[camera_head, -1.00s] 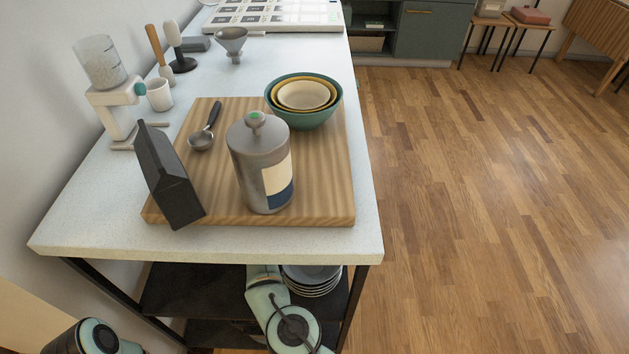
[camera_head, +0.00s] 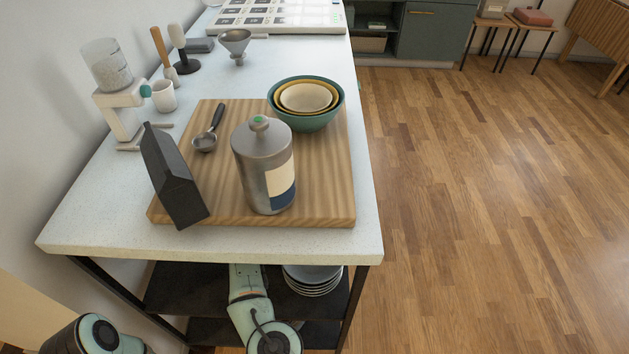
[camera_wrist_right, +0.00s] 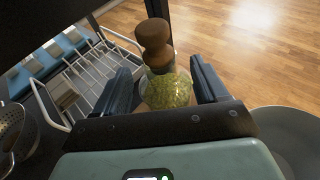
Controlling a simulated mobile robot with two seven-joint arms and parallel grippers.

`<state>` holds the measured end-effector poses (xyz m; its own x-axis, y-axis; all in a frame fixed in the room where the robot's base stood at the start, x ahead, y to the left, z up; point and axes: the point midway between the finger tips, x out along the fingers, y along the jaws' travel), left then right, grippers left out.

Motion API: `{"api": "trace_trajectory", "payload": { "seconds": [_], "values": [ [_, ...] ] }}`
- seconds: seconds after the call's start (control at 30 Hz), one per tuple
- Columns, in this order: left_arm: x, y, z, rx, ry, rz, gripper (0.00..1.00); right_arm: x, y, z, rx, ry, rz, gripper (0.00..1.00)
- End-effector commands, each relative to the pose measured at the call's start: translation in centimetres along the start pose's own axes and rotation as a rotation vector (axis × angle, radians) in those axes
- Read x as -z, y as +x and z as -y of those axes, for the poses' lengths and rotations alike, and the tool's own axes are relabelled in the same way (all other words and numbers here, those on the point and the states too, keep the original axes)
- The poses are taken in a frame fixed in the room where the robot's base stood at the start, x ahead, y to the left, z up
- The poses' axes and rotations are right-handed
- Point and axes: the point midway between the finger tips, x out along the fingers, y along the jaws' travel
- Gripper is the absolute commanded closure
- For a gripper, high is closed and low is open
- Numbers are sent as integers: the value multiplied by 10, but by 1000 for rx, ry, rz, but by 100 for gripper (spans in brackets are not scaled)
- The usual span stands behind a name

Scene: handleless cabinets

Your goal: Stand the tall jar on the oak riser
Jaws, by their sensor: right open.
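In the right wrist view, a glass jar (camera_wrist_right: 167,90) with a rounded cork stopper and yellow-green contents stands between the fingers of my right gripper (camera_wrist_right: 164,84). The fingers are open on either side of it, and its lower part is hidden by the gripper body. In the head view my right arm (camera_head: 252,300) reaches in under the counter, with its gripper hidden. The wooden riser (camera_head: 325,190) lies on the counter. A grey lidded canister (camera_head: 262,165) with a cream and blue label stands on its front part. My left gripper is out of view.
The riser also carries a dark bag (camera_head: 172,180), a scoop (camera_head: 208,135) and nested bowls (camera_head: 306,103). Stacked plates (camera_head: 313,281) sit on the shelf below. In the wrist view, a wire rack (camera_wrist_right: 88,82) and colander (camera_wrist_right: 14,130) are left, a grey plate (camera_wrist_right: 295,135) right.

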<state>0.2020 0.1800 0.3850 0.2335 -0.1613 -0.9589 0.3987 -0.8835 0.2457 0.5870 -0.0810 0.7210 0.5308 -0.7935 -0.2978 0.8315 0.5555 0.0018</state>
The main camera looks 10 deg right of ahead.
Motion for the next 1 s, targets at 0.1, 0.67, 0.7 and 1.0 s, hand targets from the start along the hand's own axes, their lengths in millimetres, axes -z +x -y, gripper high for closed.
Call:
{"api": "trace_trajectory", "payload": {
  "seconds": [0.1, 0.67, 0.7, 1.0],
  "values": [
    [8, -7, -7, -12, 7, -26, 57, 8, -32, -1, -3, -3, 2, 28],
    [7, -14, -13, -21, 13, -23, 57, 36, -113, 0, 2, -1, 0, 28],
    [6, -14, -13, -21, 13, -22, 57, 36, -114, 0, 2, -1, 0, 28],
    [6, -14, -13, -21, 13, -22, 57, 36, -114, 0, 1, -1, 0, 28]
  ]
}}
